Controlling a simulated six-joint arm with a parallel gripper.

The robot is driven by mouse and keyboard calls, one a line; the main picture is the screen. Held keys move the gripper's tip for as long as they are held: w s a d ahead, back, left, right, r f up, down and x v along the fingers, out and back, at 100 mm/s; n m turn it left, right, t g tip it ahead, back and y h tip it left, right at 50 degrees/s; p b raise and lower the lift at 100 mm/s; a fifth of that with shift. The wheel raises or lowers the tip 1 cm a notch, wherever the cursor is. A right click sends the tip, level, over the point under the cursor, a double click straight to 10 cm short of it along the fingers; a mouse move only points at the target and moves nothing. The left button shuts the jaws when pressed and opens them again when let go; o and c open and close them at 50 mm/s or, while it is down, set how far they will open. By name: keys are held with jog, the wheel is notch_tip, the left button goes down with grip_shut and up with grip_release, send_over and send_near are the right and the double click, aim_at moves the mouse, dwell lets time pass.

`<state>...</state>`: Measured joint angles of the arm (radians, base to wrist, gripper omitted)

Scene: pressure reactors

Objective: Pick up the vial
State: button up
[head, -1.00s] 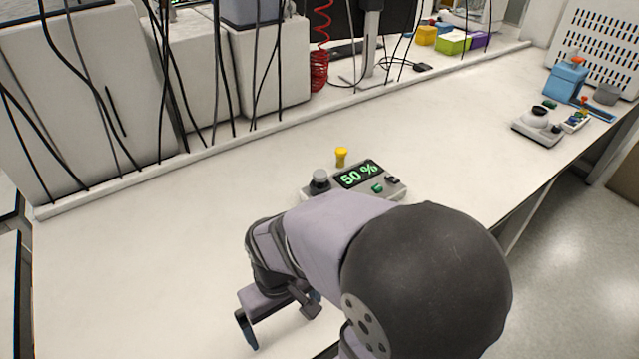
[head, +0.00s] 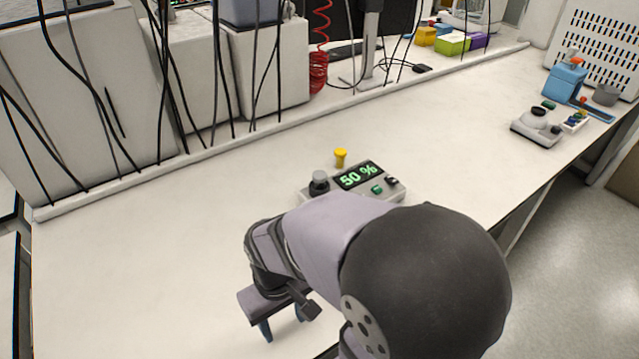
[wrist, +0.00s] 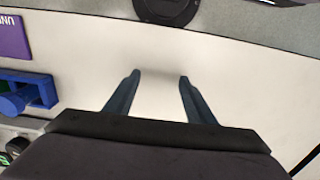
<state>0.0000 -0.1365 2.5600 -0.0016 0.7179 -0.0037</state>
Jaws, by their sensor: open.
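A small vial with a yellow cap (head: 340,157) stands upright on the bench, just behind the grey device with the 50 % display. My gripper (head: 283,322) is low over the front of the bench, nearer the camera and left of the vial. It is well apart from the vial. In the wrist view my gripper (wrist: 160,75) is open, with two dark blue fingers spread and only bare white surface between them. No yellow-capped vial shows in the wrist view.
The grey device (head: 359,178) with a dark knob stands between my arm and the vial. A scale-like device (head: 537,130) and a blue container (head: 565,80) are at the far right. Cables hang along the back. A blue object (wrist: 30,92) shows left in the wrist view. The left bench is clear.

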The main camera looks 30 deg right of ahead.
jog(key=w+d+r+m+t+p, duration=0.1)
jog(key=w+d+r+p, duration=0.1)
jog(key=w+d+r, duration=0.35)
jog(key=w+d+r+m+t+p, duration=0.1)
jog(key=w+d+r+p, duration=0.15)
jog(key=w, duration=0.55)
jog(key=m+t+h+p, duration=0.2)
jog(key=m+p, duration=0.1)
jog(key=p, duration=0.1)
send_near(320, 175)
jog(key=d+f, duration=0.1)
jog(key=shift+a+p+x, duration=0.2)
jog(key=shift+p+x, duration=0.65)
jog(key=shift+x, duration=0.65)
jog(key=shift+a+p+x, duration=0.2)
jog(key=shift+p+x, duration=0.6)
jog(key=shift+x, duration=1.6)
jog(key=shift+c, duration=0.6)
jog(key=shift+r, duration=0.1)
jog(key=c, duration=1.1)
